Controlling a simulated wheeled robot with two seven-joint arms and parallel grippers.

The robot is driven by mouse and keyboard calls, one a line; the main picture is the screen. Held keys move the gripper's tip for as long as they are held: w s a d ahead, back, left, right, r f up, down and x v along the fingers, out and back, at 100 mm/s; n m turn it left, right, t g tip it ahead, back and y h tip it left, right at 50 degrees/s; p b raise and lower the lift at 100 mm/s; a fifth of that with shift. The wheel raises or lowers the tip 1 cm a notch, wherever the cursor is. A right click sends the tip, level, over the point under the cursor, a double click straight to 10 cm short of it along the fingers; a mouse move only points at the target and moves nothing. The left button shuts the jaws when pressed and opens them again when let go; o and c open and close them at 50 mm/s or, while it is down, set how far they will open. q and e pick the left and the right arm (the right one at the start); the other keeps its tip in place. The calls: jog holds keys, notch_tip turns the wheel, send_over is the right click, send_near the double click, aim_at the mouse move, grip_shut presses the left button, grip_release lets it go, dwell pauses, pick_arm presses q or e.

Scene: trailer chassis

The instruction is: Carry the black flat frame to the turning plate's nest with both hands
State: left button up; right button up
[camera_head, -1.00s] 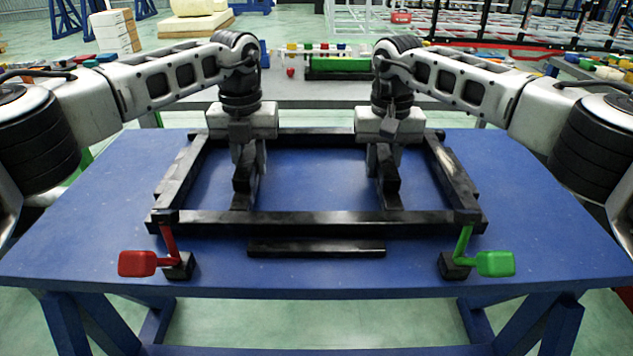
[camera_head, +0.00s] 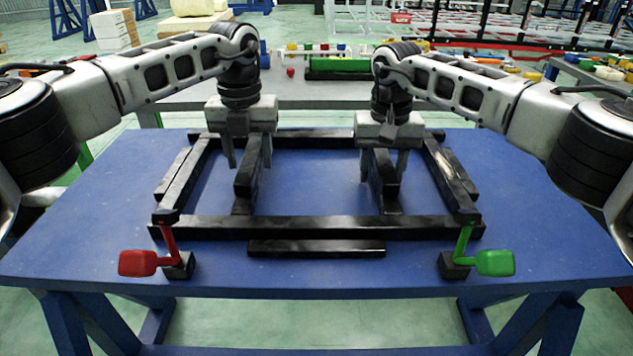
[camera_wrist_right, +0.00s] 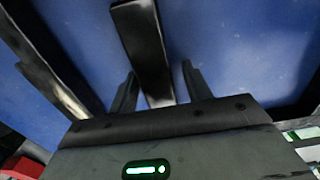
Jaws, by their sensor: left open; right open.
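The black flat frame (camera_head: 315,226) lies flat on a blue table. It has outer rails and two inner bars. My left gripper (camera_head: 248,160) is open above the left inner bar (camera_head: 246,182), a finger on each side. My right gripper (camera_head: 382,172) is open at the right inner bar (camera_head: 388,192). In the right wrist view, this bar (camera_wrist_right: 143,45) runs between my two spread fingers (camera_wrist_right: 158,85), with gaps beside it. The turning plate's nest cannot be made out.
A red-handled clamp (camera_head: 138,262) and a green-handled clamp (camera_head: 494,262) stand at the frame's front corners. A short black bar (camera_head: 316,249) lies before the frame on the blue table (camera_head: 90,225). A grey bench (camera_head: 300,94) with colored parts stands behind.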

jog(key=shift+r, duration=0.1)
pick_arm(q)
notch_tip(320, 180, up, 10)
pick_arm(e)
notch_tip(320, 180, up, 12)
jog(key=shift+f, duration=0.1)
dwell(0.3)
pick_arm(q)
jog(key=shift+s+f, duration=0.1)
jog(key=shift+f, duration=0.05)
pick_arm(e)
jog(key=shift+s, duration=0.1)
